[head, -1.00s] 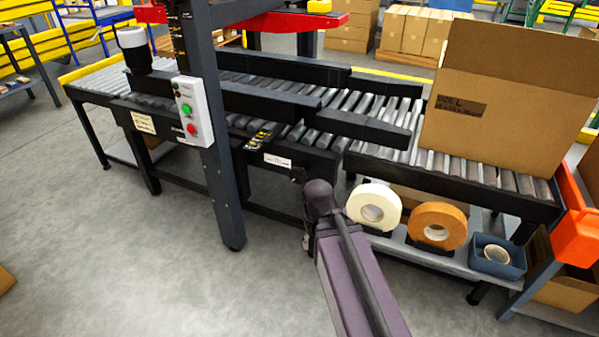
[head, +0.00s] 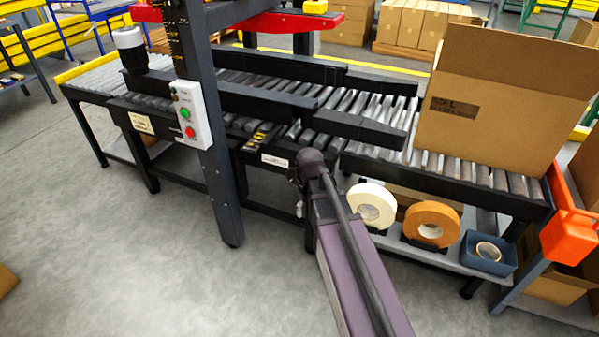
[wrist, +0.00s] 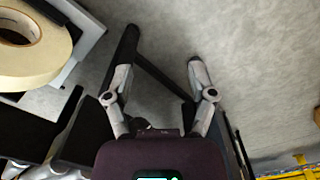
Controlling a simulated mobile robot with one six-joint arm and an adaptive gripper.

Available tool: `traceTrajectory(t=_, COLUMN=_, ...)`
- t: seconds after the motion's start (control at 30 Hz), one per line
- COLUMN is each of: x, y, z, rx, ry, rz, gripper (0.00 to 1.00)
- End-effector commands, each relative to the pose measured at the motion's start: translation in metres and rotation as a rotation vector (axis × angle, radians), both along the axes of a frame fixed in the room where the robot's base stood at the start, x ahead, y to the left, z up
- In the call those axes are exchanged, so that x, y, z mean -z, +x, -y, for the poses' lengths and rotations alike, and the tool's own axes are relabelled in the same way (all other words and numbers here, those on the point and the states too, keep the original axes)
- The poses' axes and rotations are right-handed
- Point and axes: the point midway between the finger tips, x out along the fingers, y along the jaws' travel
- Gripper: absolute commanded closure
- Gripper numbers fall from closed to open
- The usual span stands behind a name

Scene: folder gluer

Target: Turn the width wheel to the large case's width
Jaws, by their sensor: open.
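The large case (head: 490,110), an open brown carton marked L, stands on the rollers at the right in the head view. The case sealer's frame (head: 350,170) carries a white label (head: 275,160) and a black-and-yellow scale (head: 257,138) on its near side. My gripper is largely hidden by my arm in the head view, just below and right of that label. In the wrist view my gripper (wrist: 160,68) is open, its two grey fingers spread with floor and a dark frame bar beyond. I cannot make out the width wheel in either view.
A control box (head: 188,115) with green and red buttons is on the upright post (head: 222,190). White tape (head: 371,205), brown tape (head: 431,223) and a blue bin (head: 489,254) sit on a low shelf at right.

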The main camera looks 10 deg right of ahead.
Motion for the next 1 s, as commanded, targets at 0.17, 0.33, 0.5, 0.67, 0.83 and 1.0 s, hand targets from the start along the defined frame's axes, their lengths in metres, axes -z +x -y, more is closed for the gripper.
traceTrajectory(t=0.17, x=-0.046, y=0.079, z=0.005, rx=-0.195, ry=-0.003, rz=0.001, gripper=0.28)
traceTrajectory(t=0.33, x=-0.074, y=0.138, z=0.011, rx=-0.375, ry=-0.005, rz=0.002, gripper=0.28)
traceTrajectory(t=0.5, x=-0.091, y=0.175, z=0.015, rx=-0.502, ry=-0.007, rz=0.003, gripper=0.28)
traceTrajectory(t=0.67, x=-0.096, y=0.189, z=0.016, rx=-0.557, ry=-0.008, rz=0.003, gripper=0.28)
traceTrajectory(t=0.83, x=-0.096, y=0.189, z=0.016, rx=-0.568, ry=-0.009, rz=0.003, gripper=0.28)
traceTrajectory(t=1.0, x=-0.095, y=0.189, z=0.016, rx=-0.566, ry=-0.008, rz=0.003, gripper=0.28)
